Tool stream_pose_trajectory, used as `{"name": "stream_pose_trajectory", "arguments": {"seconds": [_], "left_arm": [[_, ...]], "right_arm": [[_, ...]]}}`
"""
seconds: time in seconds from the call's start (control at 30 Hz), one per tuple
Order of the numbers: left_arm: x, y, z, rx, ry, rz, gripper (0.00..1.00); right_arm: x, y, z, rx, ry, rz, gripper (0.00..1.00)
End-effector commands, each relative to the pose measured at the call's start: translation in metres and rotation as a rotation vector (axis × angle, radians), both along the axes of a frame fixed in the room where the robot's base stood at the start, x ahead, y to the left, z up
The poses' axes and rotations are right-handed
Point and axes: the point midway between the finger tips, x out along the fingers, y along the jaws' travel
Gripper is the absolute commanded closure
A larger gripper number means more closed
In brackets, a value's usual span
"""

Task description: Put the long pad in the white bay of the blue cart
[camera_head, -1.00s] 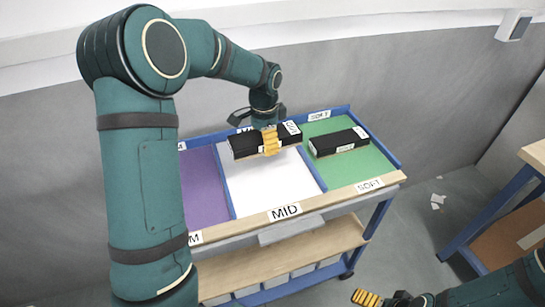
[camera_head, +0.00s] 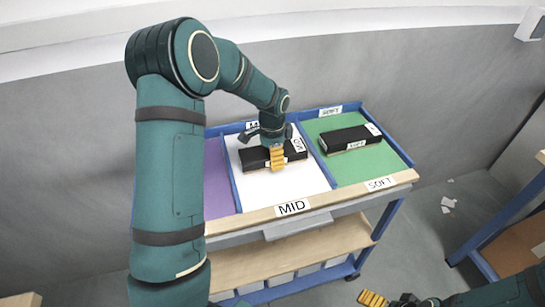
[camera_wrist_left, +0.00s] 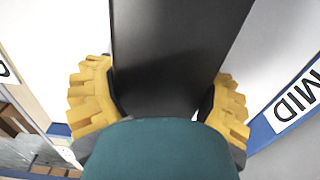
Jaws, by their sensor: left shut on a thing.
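A long black pad (camera_head: 255,159) with white labels is at the white bay (camera_head: 290,186) of the blue cart (camera_head: 355,105), in the bay's back part. My left gripper (camera_head: 277,159) is shut on the pad around its middle. In the left wrist view the pad (camera_wrist_left: 175,50) lies between the yellow fingers of my left gripper (camera_wrist_left: 160,105), over white surface. Whether the pad touches the bay floor I cannot tell. My right gripper (camera_head: 372,299) shows at the bottom right, away from the cart; its finger opening is unclear.
A second black pad (camera_head: 349,139) labelled SOFT lies in the green bay (camera_head: 372,167) on the right. The purple bay (camera_head: 217,180) on the left looks empty where visible. Low blue dividers separate the bays. A wooden front rail (camera_head: 335,201) carries MID and SOFT labels. Another blue-framed table (camera_head: 515,215) stands at the right.

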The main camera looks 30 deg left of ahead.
Motion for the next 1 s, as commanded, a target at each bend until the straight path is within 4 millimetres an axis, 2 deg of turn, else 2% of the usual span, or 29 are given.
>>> {"name": "stream_pose_trajectory", "arguments": {"seconds": [0.1, 0.13, 0.2, 0.57, 0.67, 1.0], "left_arm": [[0.0, 0.0, 0.0, -0.001, 0.001, 0.0, 0.69], [-0.001, 0.0, -0.001, -0.002, 0.003, 0.001, 0.19], [-0.001, 0.0, 0.0, -0.002, 0.003, 0.001, 0.0], [0.0, -0.001, 0.005, -0.001, 0.0, 0.001, 0.0], [0.001, 0.0, 0.018, -0.001, -0.003, 0.001, 0.0], [0.001, -0.001, 0.086, -0.001, -0.003, 0.001, 0.0]], "right_arm": [[0.0, 0.0, 0.001, 0.0, 0.0, 0.0, 0.0], [0.0, 0.0, 0.001, 0.0, 0.0, 0.0, 0.0], [0.0, 0.0, 0.001, 0.0, 0.0, 0.0, 0.0], [0.0, 0.0, 0.002, 0.0, 0.001, 0.0, 0.0], [-0.001, 0.0, 0.005, 0.0, 0.002, 0.001, 0.0], [-0.004, 0.0, 0.021, 0.002, 0.009, 0.002, 0.0]]}}
